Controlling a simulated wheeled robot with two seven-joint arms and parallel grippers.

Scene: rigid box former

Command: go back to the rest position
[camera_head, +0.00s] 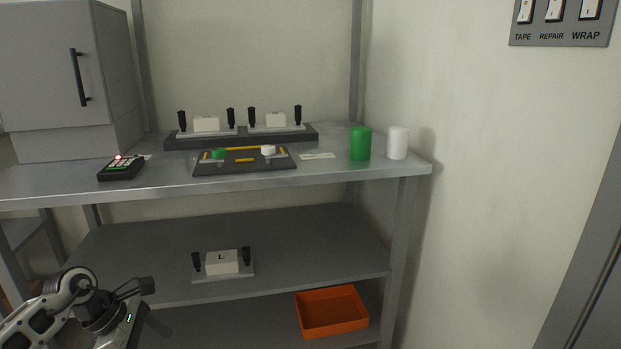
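My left gripper (151,305) is at the lower left, in front of the shelving unit. Its two dark fingers stand apart with nothing visible between them, so it is open and empty. It is left of and below the white block marked "L" on the middle shelf (319,225). My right gripper is not in view.
The metal worktop (375,170) carries a keypad device (122,168), a dark tray (214,169), a handled fixture (170,143), a green cylinder (360,144) and a white cylinder (397,143). A grey cabinet (50,70) stands left. An orange bin (332,312) sits low.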

